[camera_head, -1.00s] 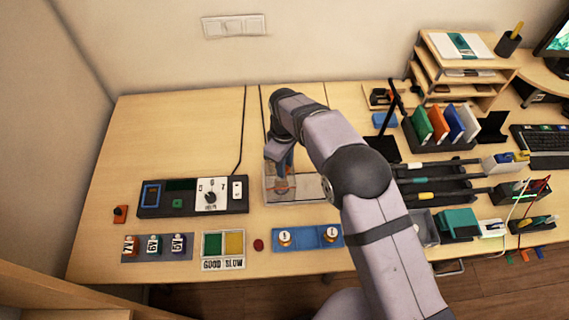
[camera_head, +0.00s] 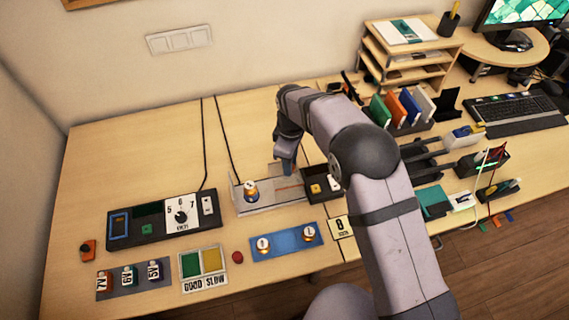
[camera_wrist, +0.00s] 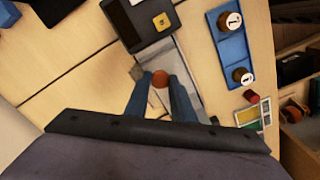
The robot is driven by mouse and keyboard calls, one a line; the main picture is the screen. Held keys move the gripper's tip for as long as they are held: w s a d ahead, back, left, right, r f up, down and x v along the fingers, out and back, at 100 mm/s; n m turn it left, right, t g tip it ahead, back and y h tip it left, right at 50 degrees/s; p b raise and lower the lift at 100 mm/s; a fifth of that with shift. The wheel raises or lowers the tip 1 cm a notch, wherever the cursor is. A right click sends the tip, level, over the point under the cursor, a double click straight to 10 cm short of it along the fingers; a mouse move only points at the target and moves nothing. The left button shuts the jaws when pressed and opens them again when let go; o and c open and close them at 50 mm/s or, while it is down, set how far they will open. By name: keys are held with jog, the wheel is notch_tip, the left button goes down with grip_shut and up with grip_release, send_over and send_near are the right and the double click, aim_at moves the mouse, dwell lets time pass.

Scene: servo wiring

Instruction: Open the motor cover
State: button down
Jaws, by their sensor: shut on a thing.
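The motor station is a long grey, partly see-through tray (camera_head: 262,207) in the middle of the table. A brass-coloured motor with a numbered white top (camera_head: 250,191) stands uncovered at its left end. My gripper (camera_head: 288,172) points down over the right part of the tray. In the wrist view, my gripper (camera_wrist: 160,82) has its two blue fingers on either side of a round orange knob (camera_wrist: 160,78) and is shut on it. The clear cover under the knob is hard to make out from the tray.
A dark control panel (camera_head: 150,223) stands to the left. A blue holder (camera_head: 287,242) with two numbered motors lies in front. Free table shows behind the tray.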

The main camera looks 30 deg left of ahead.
jog(key=c, duration=1.5)
grip_release()
jog(key=shift+r, duration=0.15)
jog(key=shift+r+b, duration=1.2)
jog(key=shift+r, duration=2.4)
